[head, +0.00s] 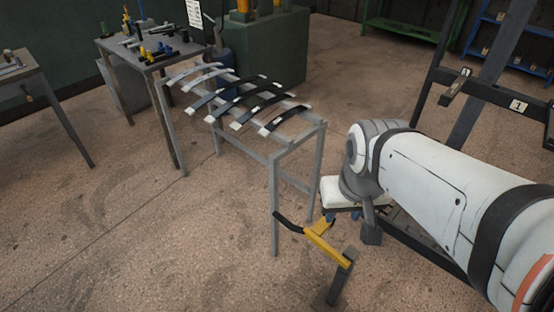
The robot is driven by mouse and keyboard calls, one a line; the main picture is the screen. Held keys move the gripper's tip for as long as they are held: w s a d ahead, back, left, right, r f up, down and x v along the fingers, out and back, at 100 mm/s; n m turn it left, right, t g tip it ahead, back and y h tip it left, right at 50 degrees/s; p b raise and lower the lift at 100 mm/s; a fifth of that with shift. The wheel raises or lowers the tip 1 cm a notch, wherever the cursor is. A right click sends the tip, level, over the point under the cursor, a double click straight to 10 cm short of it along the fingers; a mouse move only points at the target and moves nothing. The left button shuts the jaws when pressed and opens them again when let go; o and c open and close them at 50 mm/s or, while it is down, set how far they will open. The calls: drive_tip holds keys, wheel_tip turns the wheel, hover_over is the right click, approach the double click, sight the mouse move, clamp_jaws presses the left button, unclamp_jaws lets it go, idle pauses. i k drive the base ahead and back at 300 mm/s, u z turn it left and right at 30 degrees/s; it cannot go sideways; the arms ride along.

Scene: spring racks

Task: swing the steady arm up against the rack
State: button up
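The steady arm (325,246) looks to be the yellow bar with a dark curved grip at its left end. Its right end meets a short dark post (338,283) at the bottom of the view. It slants out low towards the near legs of a grey rack (274,205), which bears several curved leaf springs (285,119). I cannot tell whether the bar touches the rack's leg. My gripper (342,214) hangs under my white arm, just above and behind the yellow bar. Its fingers are small and partly hidden, so its opening does not show.
A dark rack frame (485,92) with number tags stands at the right, partly behind my arm. A table with tools (150,58) and a green cabinet (262,55) stand behind the spring rack. The floor at the left front is clear.

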sight(314, 234)
drive_tip(key=u, duration=2)
drive_tip(key=k, duration=0.65)
drive_tip(key=z, duration=0.75)
drive_tip(key=i, duration=1)
drive_tip(key=u, duration=0.05)
